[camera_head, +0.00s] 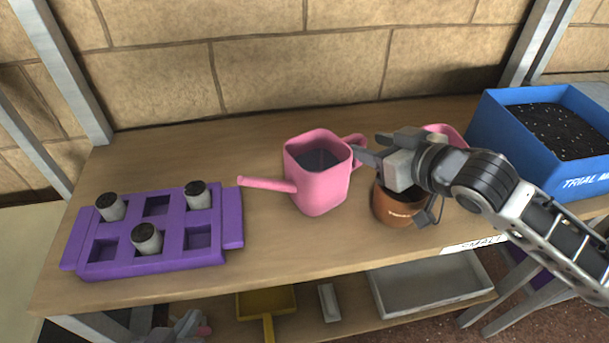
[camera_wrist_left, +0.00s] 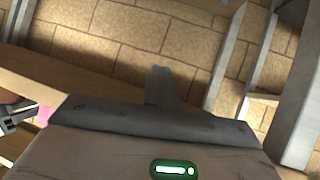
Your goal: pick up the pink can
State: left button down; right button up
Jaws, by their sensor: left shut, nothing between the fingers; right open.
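The pink watering can (camera_head: 320,185) stands upright on the wooden bench, its spout pointing left and its handle (camera_head: 357,140) to the right. My right gripper (camera_head: 367,146) reaches in from the right, open, with its fingertips close beside the handle. I cannot tell whether they touch it. My left gripper (camera_head: 190,326) is low at the bottom edge, below the bench top and far from the can. In the left wrist view its fingers (camera_wrist_left: 161,84) are together and empty.
A brown pot (camera_head: 395,208) stands under my right gripper, and another pink object (camera_head: 447,133) is partly hidden behind it. A purple tray (camera_head: 120,257) with several grey plugs lies left. A blue soil box (camera_head: 518,150) stands right. The front middle of the bench is clear.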

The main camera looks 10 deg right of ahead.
jog(key=shift+w+a+f, duration=0.2)
jog(key=shift+w+f, duration=0.1)
jog(key=shift+w, duration=0.35)
jog(key=shift+s+r, duration=0.1)
grip_shut()
